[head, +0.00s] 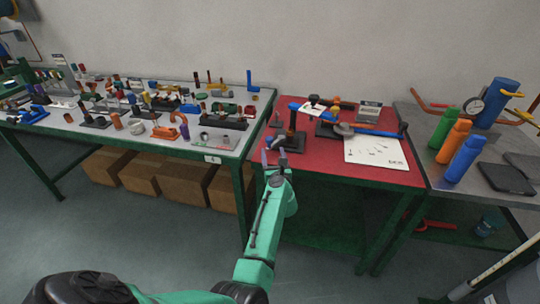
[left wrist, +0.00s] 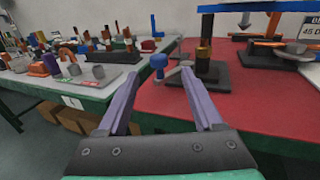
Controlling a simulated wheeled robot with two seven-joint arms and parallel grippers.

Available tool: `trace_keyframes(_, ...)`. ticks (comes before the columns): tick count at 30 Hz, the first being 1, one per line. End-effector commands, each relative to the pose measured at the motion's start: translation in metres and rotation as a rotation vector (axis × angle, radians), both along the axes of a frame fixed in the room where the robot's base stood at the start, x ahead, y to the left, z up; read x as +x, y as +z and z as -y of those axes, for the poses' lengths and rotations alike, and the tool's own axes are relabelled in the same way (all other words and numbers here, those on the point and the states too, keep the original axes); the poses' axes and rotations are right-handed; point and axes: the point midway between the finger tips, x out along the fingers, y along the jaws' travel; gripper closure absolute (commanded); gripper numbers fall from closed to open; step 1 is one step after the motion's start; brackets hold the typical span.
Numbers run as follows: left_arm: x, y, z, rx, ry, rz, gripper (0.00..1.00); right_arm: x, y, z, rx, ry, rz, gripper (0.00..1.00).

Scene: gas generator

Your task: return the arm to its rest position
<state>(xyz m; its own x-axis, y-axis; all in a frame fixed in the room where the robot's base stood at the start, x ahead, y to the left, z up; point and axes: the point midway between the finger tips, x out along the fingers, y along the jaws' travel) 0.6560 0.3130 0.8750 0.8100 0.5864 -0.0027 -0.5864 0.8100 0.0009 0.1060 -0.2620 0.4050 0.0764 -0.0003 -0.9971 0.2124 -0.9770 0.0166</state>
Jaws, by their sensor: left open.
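My left arm reaches forward from the bottom of the head view. Its gripper (head: 274,157) is open and empty at the front left edge of the red table (head: 350,172). In the left wrist view the two purple fingers of the left gripper (left wrist: 160,102) stand wide apart, with nothing between them. A black stand with a blue knob (left wrist: 157,62) is just beyond the fingers on the red tabletop, apart from them. My right gripper does not show in either view.
A grey table (head: 187,138) with many small parts stands at the left, with cardboard boxes (head: 140,176) under it. A white sheet (head: 375,151) lies on the red table. Green, orange and blue bottles (head: 464,158) stand on the right table. Floor at the front left is clear.

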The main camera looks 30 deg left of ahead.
Motion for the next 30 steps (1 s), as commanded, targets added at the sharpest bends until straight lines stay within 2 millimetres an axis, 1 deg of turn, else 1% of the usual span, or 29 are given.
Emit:
trace_keyframes(1,0.0,0.0,0.0,0.0,0.0,0.0,0.32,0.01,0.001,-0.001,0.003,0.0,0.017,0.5)
trace_keyframes(4,0.0,0.0,0.0,0.0,0.0,0.0,0.32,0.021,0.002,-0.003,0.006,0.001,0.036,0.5)
trace_keyframes(8,0.0,0.0,0.0,0.001,-0.001,0.0,0.32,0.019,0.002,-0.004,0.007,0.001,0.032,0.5)
trace_keyframes(10,-0.001,0.004,-0.001,0.053,-0.024,-0.007,0.32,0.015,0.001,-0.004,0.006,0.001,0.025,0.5)
trace_keyframes(11,-0.002,0.007,0.0,0.112,-0.048,-0.018,0.32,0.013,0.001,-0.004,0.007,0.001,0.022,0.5)
trace_keyframes(12,-0.005,0.014,0.002,0.233,-0.101,-0.041,0.32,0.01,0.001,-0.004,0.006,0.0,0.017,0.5)
trace_keyframes(14,-0.012,0.024,0.016,0.509,-0.224,-0.102,0.32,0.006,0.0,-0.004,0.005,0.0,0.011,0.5)
trace_keyframes(15,-0.021,0.027,0.033,0.748,-0.331,-0.162,0.32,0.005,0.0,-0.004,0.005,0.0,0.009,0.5)
trace_keyframes(16,-0.03,0.025,0.049,0.947,-0.423,-0.214,0.32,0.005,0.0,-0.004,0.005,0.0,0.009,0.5)
trace_keyframes(17,-0.043,0.018,0.067,1.151,-0.521,-0.271,0.32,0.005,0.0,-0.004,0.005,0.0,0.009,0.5)
trace_keyframes(18,-0.063,0.003,0.09,1.417,-0.655,-0.346,0.32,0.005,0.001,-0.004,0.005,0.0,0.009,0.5)
trace_keyframes(19,-0.081,-0.01,0.104,1.599,-0.752,-0.398,0.32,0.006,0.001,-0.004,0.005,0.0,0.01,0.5)
trace_keyframes(20,-0.099,-0.023,0.114,1.759,-0.842,-0.442,0.32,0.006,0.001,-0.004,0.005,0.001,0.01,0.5)
trace_keyframes(21,-0.121,-0.039,0.122,1.935,-0.949,-0.492,0.32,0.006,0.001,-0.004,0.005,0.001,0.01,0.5)
trace_keyframes(23,-0.153,-0.058,0.128,2.145,-1.089,-0.549,0.32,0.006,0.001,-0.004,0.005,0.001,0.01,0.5)
trace_keyframes(24,-0.171,-0.067,0.128,2.255,-1.171,-0.578,0.32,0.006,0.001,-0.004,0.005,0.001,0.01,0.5)
trace_keyframes(25,-0.185,-0.074,0.128,2.331,-1.23,-0.598,0.32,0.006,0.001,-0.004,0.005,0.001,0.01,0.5)
trace_keyframes(27,-0.214,-0.085,0.125,2.476,-1.357,-0.634,0.32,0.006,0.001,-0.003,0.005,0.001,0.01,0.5)
trace_keyframes(30,-0.252,-0.094,0.117,2.639,-1.527,-0.673,0.32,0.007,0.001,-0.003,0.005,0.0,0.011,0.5)
